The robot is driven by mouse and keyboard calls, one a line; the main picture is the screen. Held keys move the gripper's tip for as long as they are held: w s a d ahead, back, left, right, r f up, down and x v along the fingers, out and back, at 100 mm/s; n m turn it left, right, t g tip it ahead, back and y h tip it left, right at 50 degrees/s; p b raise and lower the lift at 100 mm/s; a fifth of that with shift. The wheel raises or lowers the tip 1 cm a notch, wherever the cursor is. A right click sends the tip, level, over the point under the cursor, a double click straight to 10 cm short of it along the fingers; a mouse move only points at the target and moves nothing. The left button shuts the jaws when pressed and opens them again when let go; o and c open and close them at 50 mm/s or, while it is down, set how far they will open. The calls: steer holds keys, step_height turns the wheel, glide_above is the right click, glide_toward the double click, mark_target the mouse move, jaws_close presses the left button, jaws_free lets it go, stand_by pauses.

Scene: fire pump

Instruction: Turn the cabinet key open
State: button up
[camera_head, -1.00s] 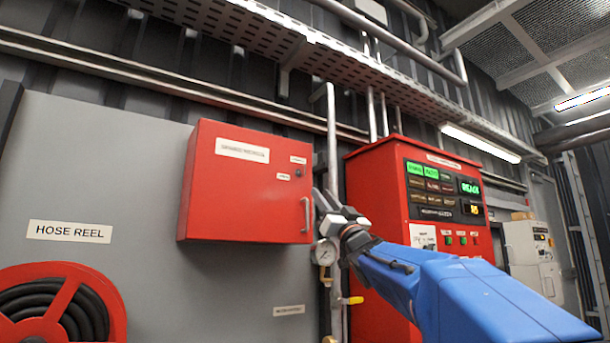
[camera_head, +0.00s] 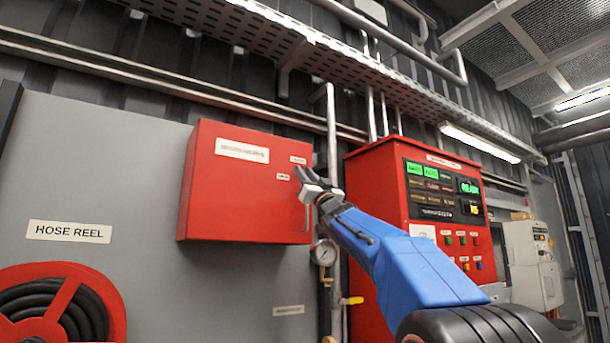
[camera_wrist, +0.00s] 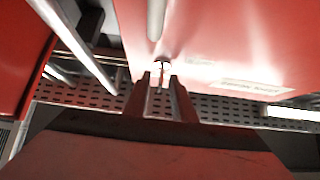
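A red cabinet (camera_head: 235,195) hangs on the grey panel with its door shut. In the wrist view its red face (camera_wrist: 215,35) fills the upper right. A small light metal key or lock piece (camera_wrist: 162,67) shows there just ahead of my fingertips, between their lines. My gripper (camera_head: 303,173) is at the door's right side and hides the lock in the head view. In the wrist view my gripper (camera_wrist: 161,82) has its two dark fingers apart with a gap between them. I cannot tell whether they touch the key.
The cabinet's pale door handle (camera_wrist: 156,18) is close to the lock. A vertical pipe (camera_head: 331,130) and a pressure gauge (camera_head: 325,252) are right of the cabinet. A red control panel (camera_head: 375,190) stands further right.

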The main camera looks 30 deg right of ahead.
steer(key=shift+c, duration=0.2)
jaws_close()
steer(key=shift+d+n+y, duration=0.1)
steer(key=shift+n+y, duration=0.6)
steer(key=shift+n, duration=0.2)
steer(key=shift+d+r+n+g+y, duration=0.15)
steer(key=shift+n+g+y, duration=1.85)
steer(key=shift+n, duration=1.45)
steer(key=shift+d+n+g+y, duration=0.15)
steer(key=shift+n+g+y, duration=1.85)
steer(key=shift+n, duration=1.4)
steer(key=shift+d+r+n+g+y, duration=0.15)
steer(key=shift+n+g+y, duration=1.85)
steer(key=shift+n, duration=1.95)
